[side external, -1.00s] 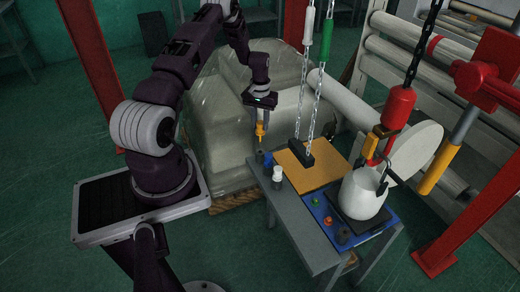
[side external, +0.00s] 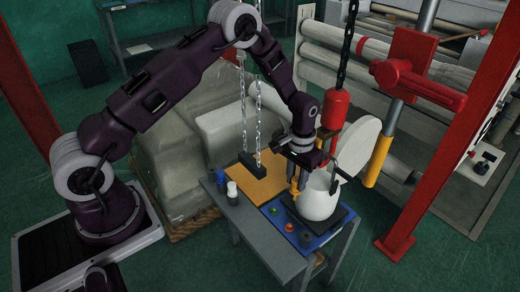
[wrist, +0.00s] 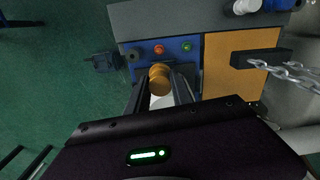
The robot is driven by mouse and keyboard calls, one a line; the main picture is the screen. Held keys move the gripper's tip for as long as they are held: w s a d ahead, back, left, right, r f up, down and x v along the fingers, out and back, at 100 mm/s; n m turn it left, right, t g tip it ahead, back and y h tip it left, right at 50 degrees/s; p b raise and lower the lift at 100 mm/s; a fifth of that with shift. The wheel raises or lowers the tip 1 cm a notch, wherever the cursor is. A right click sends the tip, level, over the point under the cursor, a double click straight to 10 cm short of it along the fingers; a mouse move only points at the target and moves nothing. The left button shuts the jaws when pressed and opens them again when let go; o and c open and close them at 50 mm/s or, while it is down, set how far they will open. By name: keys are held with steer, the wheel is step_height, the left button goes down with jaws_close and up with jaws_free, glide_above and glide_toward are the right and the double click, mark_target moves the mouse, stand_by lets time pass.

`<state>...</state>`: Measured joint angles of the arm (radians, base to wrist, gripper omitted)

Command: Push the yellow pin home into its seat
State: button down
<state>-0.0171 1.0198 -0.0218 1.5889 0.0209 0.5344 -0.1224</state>
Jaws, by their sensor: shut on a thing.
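The yellow pin (side external: 294,185) is held below my gripper (side external: 299,164), upright in the side view. It also shows in the wrist view (wrist: 160,77) between the two dark fingers of my gripper (wrist: 161,88). The jaws are shut on it. The pin is beside the left part of the white pot (side external: 318,199), over the blue panel end of the table. I cannot make out the seat, and the pin's lower tip is not clear, so I cannot tell whether it touches anything.
The blue panel (wrist: 174,42) carries red and green buttons and a dark knob. An orange board (side external: 262,187) lies beside it, with a black bar (side external: 250,163) on chains above. A red hoist block (side external: 334,110) hangs close to my wrist. White and blue bottles stand at the table's left.

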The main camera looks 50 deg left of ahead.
steer(key=d+f+m, duration=0.1)
steer(key=d+f, duration=0.2)
steer(key=d, duration=0.5)
steer(key=shift+s+a+f, duration=0.1)
steer(key=shift+s+f, duration=0.1)
steer(key=shift+f, duration=1.3)
steer(key=shift+s+f, duration=0.15)
steer(key=shift+f, duration=1.3)
steer(key=shift+f, duration=2.5)
steer(key=c, duration=1)
jaws_free()
steer(key=shift+c, duration=0.2)
